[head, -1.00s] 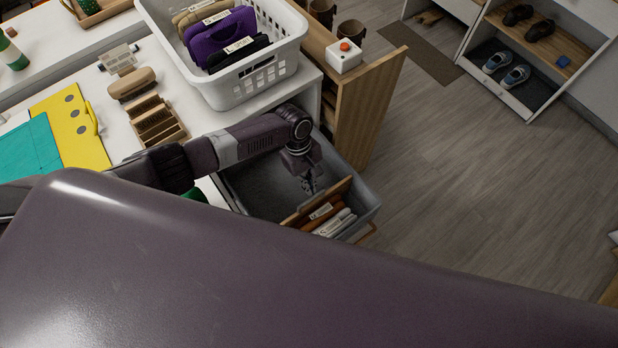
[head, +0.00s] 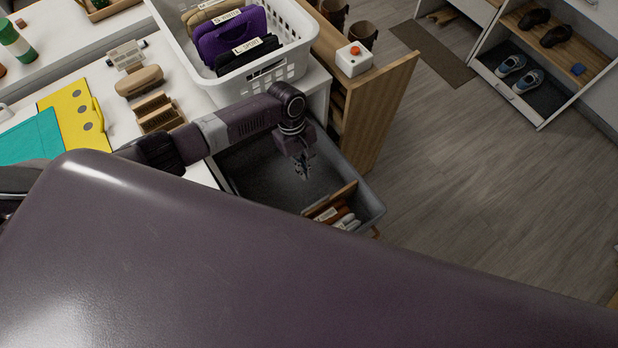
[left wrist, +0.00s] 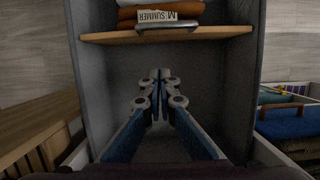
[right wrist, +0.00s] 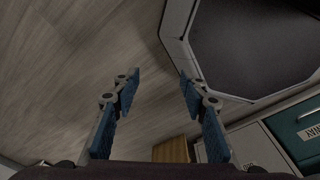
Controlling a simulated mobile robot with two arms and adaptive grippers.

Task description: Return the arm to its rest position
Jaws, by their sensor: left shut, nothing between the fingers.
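My left gripper (head: 304,165) reaches in from the left over the open grey bin (head: 262,180). In the left wrist view the left gripper (left wrist: 158,82) has its fingertips together with nothing between them, in front of the empty part of the grey bin (left wrist: 243,100). My right gripper (right wrist: 160,75) shows only in the right wrist view. Its two fingers stand wide apart over the wooden floor, with nothing between them. My own large dark body part hides the lower half of the head view.
A wooden divider (head: 330,199) separates folded items in the bin. A white basket (head: 285,75) with labelled pouches stands behind the left arm. A white box with a red button (head: 353,59) sits on a wooden panel.

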